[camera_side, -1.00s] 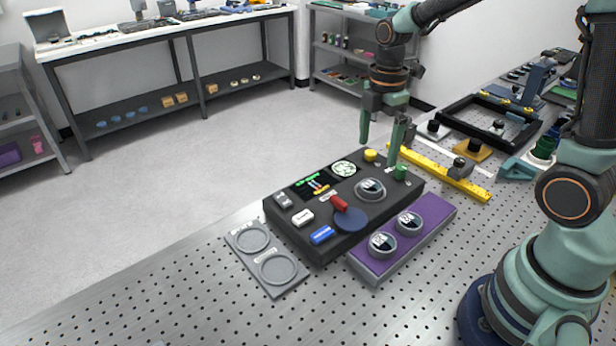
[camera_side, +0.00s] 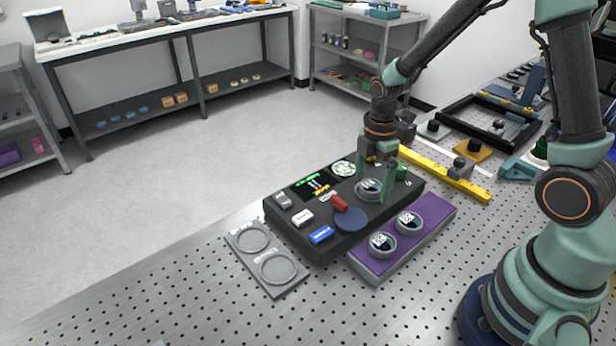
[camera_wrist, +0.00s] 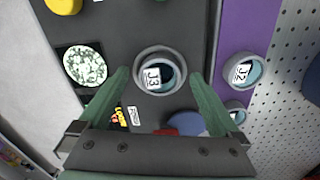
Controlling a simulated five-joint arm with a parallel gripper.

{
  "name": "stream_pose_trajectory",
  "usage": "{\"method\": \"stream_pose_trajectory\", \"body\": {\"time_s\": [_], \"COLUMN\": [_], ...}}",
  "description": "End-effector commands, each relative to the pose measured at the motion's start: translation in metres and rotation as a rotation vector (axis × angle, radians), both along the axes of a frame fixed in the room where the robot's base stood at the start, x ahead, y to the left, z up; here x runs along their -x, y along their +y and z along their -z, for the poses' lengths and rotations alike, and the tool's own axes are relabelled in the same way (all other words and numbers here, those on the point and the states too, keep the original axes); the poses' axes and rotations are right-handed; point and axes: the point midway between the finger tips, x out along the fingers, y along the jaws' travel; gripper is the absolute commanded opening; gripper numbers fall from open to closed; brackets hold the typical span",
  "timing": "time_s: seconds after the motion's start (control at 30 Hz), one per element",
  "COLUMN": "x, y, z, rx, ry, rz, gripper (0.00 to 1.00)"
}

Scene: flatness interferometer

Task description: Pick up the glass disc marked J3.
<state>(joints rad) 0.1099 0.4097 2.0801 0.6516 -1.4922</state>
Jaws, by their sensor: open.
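The glass disc marked J3 (camera_wrist: 159,76) sits in a round grey holder on the dark instrument box, and its label reads clearly in the wrist view. In the side view the disc (camera_side: 370,185) is partly hidden by my fingers. My gripper (camera_wrist: 161,78) is open, with one green finger on each side of the holder. In the side view my gripper (camera_side: 373,197) is low over the box at the disc. I cannot tell whether the fingers touch the holder. Nothing is held.
The dark instrument box (camera_side: 347,242) carries a screen, a red handle, a blue round plate (camera_side: 351,220) and buttons. A purple rack (camera_side: 410,245) beside it holds two more discs, one marked J2 (camera_wrist: 243,72). A grey tray (camera_side: 246,263) with two round recesses lies at left.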

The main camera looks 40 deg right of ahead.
Motion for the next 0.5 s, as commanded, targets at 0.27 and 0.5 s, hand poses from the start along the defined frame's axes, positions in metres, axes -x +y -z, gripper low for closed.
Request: {"method": "stream_pose_trajectory", "body": {"time_s": [0.27,0.5], "x": [0.0,-0.0001], "y": [0.0,0.0001], "z": [-0.0005,-0.0008], "rx": [0.0,0.0], "ry": [0.0,0.0], "rz": [0.0,0.0], "gripper": [0.26,0.05]}}
